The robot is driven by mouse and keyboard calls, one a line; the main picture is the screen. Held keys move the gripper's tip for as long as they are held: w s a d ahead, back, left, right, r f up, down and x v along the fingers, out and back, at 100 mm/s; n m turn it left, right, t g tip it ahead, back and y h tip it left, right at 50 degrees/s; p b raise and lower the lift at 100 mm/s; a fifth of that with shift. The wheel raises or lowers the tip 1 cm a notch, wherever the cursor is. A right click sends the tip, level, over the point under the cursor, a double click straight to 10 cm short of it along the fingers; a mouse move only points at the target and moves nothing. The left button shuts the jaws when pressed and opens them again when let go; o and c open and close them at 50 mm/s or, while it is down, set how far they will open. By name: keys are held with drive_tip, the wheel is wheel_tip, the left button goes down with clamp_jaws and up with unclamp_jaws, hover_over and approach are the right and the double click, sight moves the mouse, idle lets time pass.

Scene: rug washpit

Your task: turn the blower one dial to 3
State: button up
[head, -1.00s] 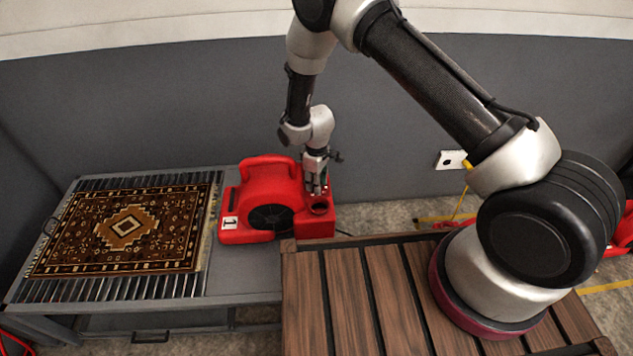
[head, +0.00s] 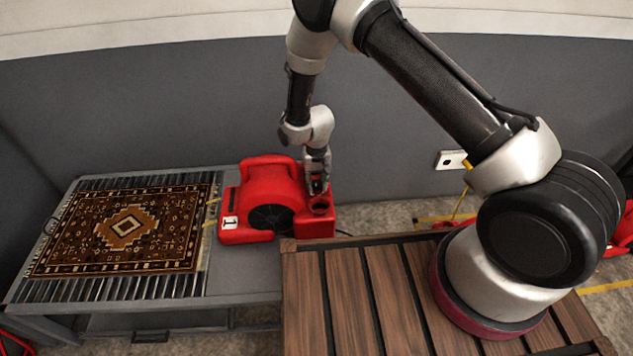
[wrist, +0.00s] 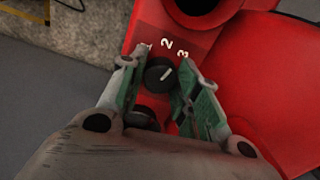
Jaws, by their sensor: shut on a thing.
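The red blower marked 1 (head: 268,188) stands on the grey table's right end. Its black dial (wrist: 160,75) shows in the wrist view, with white numerals 1, 2 and 3 around its upper side. The dial's white pointer line slants up and right, roughly toward the 3. My gripper (wrist: 157,74) is shut on the dial, one finger on its left and one on its right. In the head view my gripper (head: 318,187) is down at the blower's right part, and the dial is hidden there.
A patterned brown rug (head: 125,229) lies on the slatted grey table (head: 245,282) left of the blower. A wooden slatted surface (head: 365,290) is in front. A grey wall rises behind. Another red object (head: 617,240) is at the far right.

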sight(316, 183)
drive_tip(key=shift+m, duration=1.2)
drive_tip(key=o, duration=0.8)
drive_tip(key=shift+c, duration=0.2)
drive_tip(key=shift+r, duration=0.1)
wheel_tip(316, 183, up, 12)
